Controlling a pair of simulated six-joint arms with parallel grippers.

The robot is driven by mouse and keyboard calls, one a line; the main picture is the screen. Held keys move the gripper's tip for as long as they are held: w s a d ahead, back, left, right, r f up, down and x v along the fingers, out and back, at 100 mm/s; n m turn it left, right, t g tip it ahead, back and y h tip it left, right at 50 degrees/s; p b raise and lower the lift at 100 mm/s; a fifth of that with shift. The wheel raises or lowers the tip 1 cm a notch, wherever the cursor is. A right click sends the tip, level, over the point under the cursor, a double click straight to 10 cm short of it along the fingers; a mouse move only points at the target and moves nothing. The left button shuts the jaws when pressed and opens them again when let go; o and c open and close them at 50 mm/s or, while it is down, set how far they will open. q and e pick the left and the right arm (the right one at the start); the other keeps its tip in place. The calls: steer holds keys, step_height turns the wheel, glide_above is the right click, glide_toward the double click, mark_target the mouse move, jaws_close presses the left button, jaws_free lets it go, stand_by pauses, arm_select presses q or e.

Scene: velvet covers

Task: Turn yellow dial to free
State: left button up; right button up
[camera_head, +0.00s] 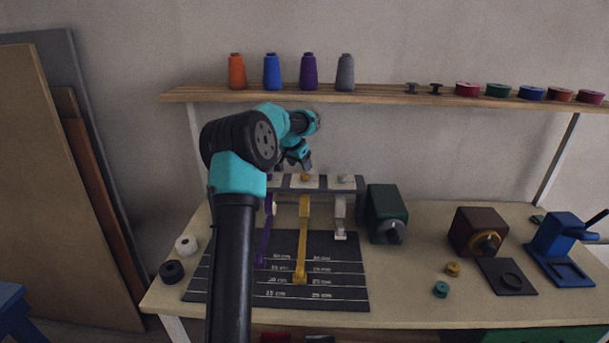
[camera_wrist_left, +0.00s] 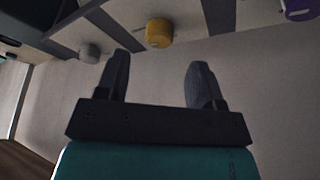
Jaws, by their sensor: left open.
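The yellow dial (camera_head: 305,177) is a small round knob on the top of the ribbon rack (camera_head: 324,184) at the back of the table. In the left wrist view the yellow dial (camera_wrist_left: 159,33) lies just beyond and between my fingers, apart from them. My left gripper (camera_wrist_left: 160,80) is open and empty. In the head view my left gripper (camera_head: 300,160) is just above the rack near the yellow dial. A yellow ribbon (camera_head: 303,240) hangs from the rack onto the dark mat (camera_head: 340,298). My right gripper is in neither view.
A grey dial (camera_wrist_left: 89,53) and a purple dial (camera_wrist_left: 300,9) flank the yellow one. A green box (camera_head: 386,210) stands right of the rack. A shelf (camera_head: 380,97) with thread spools runs above. A brown box (camera_head: 478,230) and blue press (camera_head: 560,245) stand farther right.

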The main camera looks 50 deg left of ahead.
mark_target(304, 174)
arm_select(q)
steer(key=x, duration=0.6)
steer(key=c, duration=0.9)
